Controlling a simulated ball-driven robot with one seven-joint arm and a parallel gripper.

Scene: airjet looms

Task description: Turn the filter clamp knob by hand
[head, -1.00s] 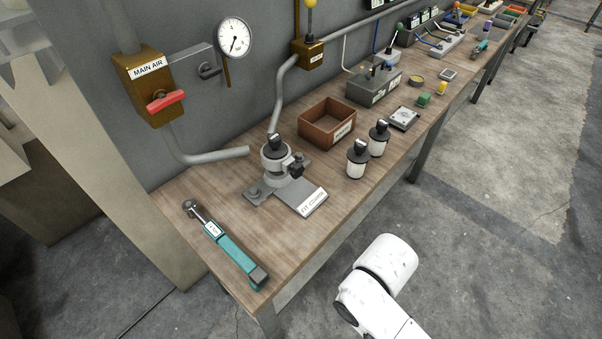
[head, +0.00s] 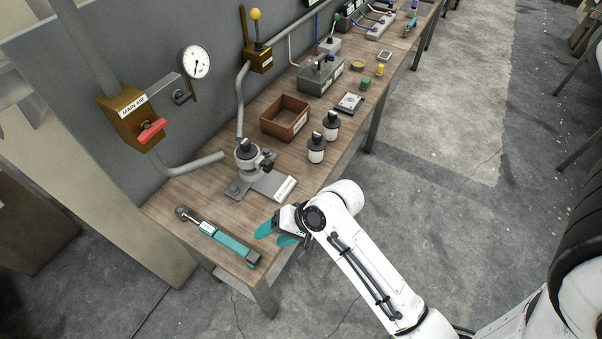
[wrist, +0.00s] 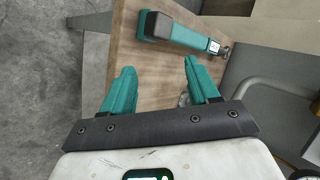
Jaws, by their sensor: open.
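The grey filter stand (head: 238,187) is on the bench, with a black-topped filter (head: 247,153) upright in its ring. A small dark clamp knob (head: 267,166) sticks out on the right side of the ring. My gripper (head: 275,236) is at the bench's front edge, in front of the stand and apart from it. Its two teal fingers are open and empty, and they also show in the wrist view (wrist: 158,72). The knob cannot be made out in the wrist view; a small grey rounded part shows beside the right finger.
A teal-handled torque wrench (head: 220,240) lies left of my gripper and also shows in the wrist view (wrist: 178,32). Two black-capped filters (head: 316,155) and a brown box (head: 286,118) stand behind the stand. A pipe (head: 195,165) ends at its left.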

